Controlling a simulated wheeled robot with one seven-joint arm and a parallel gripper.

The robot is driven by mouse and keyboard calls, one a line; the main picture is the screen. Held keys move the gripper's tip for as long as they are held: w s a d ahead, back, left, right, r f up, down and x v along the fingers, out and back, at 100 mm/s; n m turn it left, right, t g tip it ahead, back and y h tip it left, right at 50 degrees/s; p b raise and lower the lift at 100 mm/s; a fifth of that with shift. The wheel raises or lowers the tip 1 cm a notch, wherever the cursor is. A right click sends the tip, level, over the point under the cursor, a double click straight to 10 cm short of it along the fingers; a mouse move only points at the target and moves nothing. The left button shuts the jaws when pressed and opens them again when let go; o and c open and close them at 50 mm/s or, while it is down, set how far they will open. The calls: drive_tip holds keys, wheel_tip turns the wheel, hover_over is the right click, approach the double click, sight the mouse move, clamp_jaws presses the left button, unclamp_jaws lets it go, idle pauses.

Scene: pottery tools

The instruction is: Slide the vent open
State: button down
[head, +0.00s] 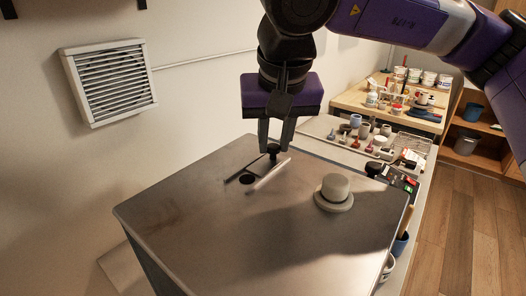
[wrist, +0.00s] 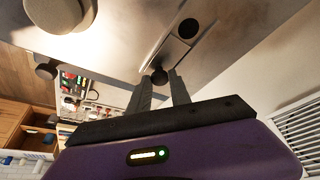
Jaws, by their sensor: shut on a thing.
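The vent is a small flat slide plate (head: 262,165) between two thin rails on the grey metal lid (head: 180,210) of a box-like unit. A round black hole (head: 247,180) lies uncovered at the plate's near-left end; it also shows in the wrist view (wrist: 188,28). A black knob (wrist: 159,76) stands at the plate's other end. My gripper (head: 274,150) points down over the lid, shut on the knob, with one finger on each side. The fingers partly hide the knob in the head view.
A pale round plug (head: 334,190) stands on the lid to the right of the slide. A control box with lit displays (head: 403,182) is at the lid's right edge. Small pottery items crowd the bench (head: 345,130) behind. A white louvred grille (head: 110,80) is on the wall.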

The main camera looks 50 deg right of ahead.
drive_tip(key=shift+d, duration=0.25)
drive_tip(key=c, duration=1.2)
unclamp_jaws()
drive_tip(key=shift+o, duration=0.2)
drive_tip(key=p+v, duration=0.4)
drive_tip(key=v, duration=0.3)
drive_tip(key=shift+r, duration=0.35)
drive_tip(key=shift+s+a, duration=0.1)
drive_tip(key=shift+s, duration=0.05)
